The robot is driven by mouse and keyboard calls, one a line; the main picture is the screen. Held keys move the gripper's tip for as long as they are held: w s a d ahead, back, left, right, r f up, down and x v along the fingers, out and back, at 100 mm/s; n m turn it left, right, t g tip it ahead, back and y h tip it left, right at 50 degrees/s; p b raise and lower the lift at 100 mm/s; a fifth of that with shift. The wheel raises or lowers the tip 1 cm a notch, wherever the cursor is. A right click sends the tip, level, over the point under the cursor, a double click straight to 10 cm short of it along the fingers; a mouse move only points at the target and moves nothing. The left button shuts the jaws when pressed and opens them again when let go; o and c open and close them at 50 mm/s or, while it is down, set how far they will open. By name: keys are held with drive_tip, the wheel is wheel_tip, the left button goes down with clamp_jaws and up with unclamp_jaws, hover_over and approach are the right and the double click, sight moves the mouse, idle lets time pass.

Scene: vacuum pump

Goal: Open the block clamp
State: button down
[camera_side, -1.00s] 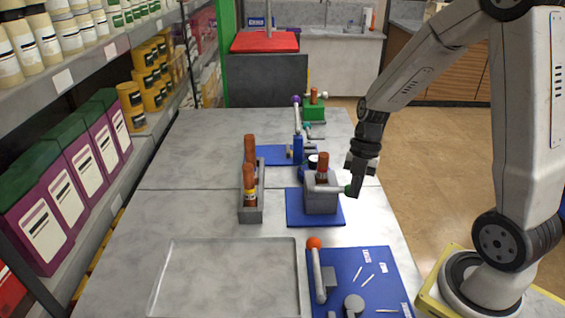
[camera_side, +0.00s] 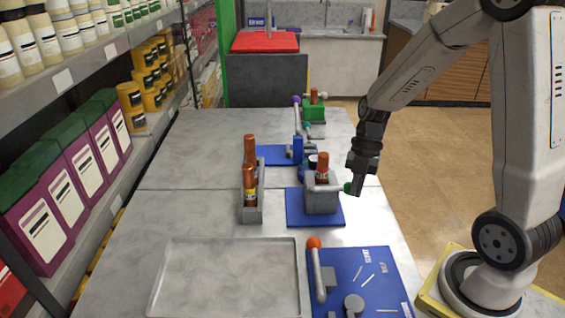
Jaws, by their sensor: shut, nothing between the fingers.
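The grey block clamp (camera_side: 320,203) stands on a small blue plate (camera_side: 313,222) on the table. A brown vial with a red-brown cap (camera_side: 322,165) stands upright in it. A light grey lever (camera_side: 326,188) runs along its near side and points right, ending in a green knob (camera_side: 348,187). My gripper (camera_side: 355,191) is shut and points down right beside the green knob. Its fingers partly hide the knob, and I cannot tell whether they touch it. Nothing shows between the fingers.
A grey rack (camera_side: 250,215) with brown vials stands left of the clamp. A blue panel (camera_side: 375,278) with an orange-knobbed lever (camera_side: 315,243) lies in front. An empty tray (camera_side: 230,280) is front left. Other blue and green fixtures stand behind.

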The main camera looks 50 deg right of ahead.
wheel_tip(320, 180, up, 10)
idle(0.9)
drive_tip(key=s+a+f+m+t+h, duration=0.1)
drive_tip(key=a+f+m+t+h, duration=0.2)
drive_tip(key=m, duration=1.8)
drive_tip(key=a+f, duration=0.4)
drive_tip(key=f, duration=0.3)
drive_tip(key=shift+s+a+m+t+h, duration=0.2)
drive_tip(key=shift+a+m+t+h, duration=0.1)
drive_tip(key=shift+a+t+h, duration=0.1)
